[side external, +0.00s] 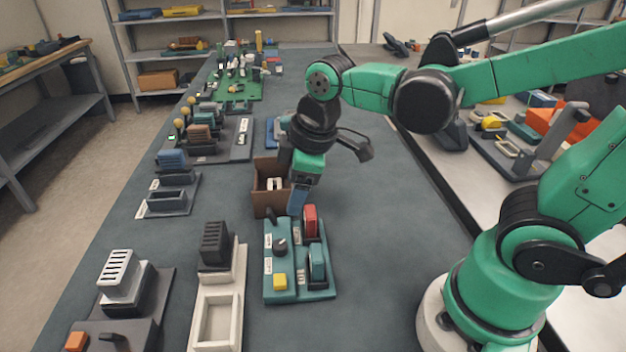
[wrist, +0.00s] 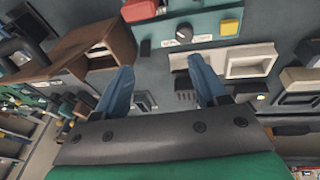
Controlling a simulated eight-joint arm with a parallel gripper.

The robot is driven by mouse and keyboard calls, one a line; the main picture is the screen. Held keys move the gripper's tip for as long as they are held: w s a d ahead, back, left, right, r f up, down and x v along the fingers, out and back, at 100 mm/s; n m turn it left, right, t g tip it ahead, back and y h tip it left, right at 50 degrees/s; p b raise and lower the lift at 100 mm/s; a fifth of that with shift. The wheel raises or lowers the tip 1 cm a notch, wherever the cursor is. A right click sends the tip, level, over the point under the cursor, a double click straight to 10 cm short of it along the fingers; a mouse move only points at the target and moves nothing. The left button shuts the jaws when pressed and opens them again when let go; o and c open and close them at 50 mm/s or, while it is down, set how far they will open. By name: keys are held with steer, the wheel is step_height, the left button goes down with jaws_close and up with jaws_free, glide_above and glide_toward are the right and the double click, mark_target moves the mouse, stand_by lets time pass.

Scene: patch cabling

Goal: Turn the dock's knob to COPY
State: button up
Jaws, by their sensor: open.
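The dock (side external: 285,290) is a teal box on the table in the side view, and its edge shows at the top of the wrist view (wrist: 205,22). Its dark knob (side external: 280,246) sits near small white labels, too small to read; the knob also shows in the wrist view (wrist: 184,33). A yellow button (side external: 280,281) is on the dock's near end. A red block (side external: 310,220) and a teal block (side external: 317,262) stand along its right side. My gripper (side external: 298,203) is open and empty, above and behind the dock's far end, apart from the knob. Its blue fingers spread in the wrist view (wrist: 161,72).
A brown open box (side external: 267,198) stands just behind the dock, close to my gripper. A pale tray with a dark block (side external: 216,245) lies left of the dock. Other devices line the table's left side. The mat right of the dock is clear.

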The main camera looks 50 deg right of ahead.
mark_target(280, 244)
steer(key=a+f+n+g, duration=0.1)
steer(key=n, duration=0.1)
steer(key=f+n+g, duration=0.1)
steer(key=n, duration=0.1)
steer(key=w+a+f+n, duration=0.1)
steer(key=n, duration=0.1)
steer(key=shift+a+g, duration=0.35)
steer(key=shift+g, duration=0.05)
steer(key=shift+w+a+f+n+g, duration=0.15)
steer(key=shift+f+n, duration=0.1)
steer(key=shift+n, duration=0.15)
steer(key=shift+s+a+f+n+g, duration=0.1)
steer(key=shift+f+n+g, duration=0.1)
steer(key=shift+n, duration=0.2)
steer(key=shift+f, duration=2.7)
jaws_close()
